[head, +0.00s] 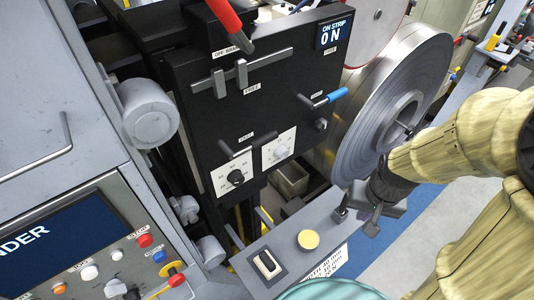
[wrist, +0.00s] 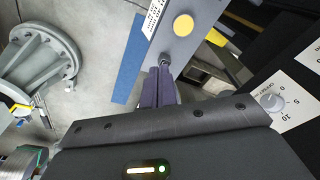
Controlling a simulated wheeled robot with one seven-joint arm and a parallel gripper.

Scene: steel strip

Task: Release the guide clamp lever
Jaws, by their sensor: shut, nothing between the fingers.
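A blue-handled lever (head: 337,95) sticks out at the right side of the black upright panel. A black bar-shaped handle (head: 235,150) sits lower on the same panel. Their labels are too small to read, so I cannot tell for sure which is the guide clamp lever. My gripper (head: 356,221) is below and right of the black panel, beside the right end of the grey control ledge. In the wrist view my gripper (wrist: 163,78) has its dark fingers together and empty. Their tips are close to a small dark fitting at the ledge's edge; contact is unclear.
The grey ledge (head: 285,262) carries a yellow button (head: 308,239) and a rocker switch (head: 267,264). A large steel coil (head: 385,105) stands right of the black panel. A red handle (head: 229,22) projects above the panel. A white dial plate (wrist: 285,102) shows at right in the wrist view.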

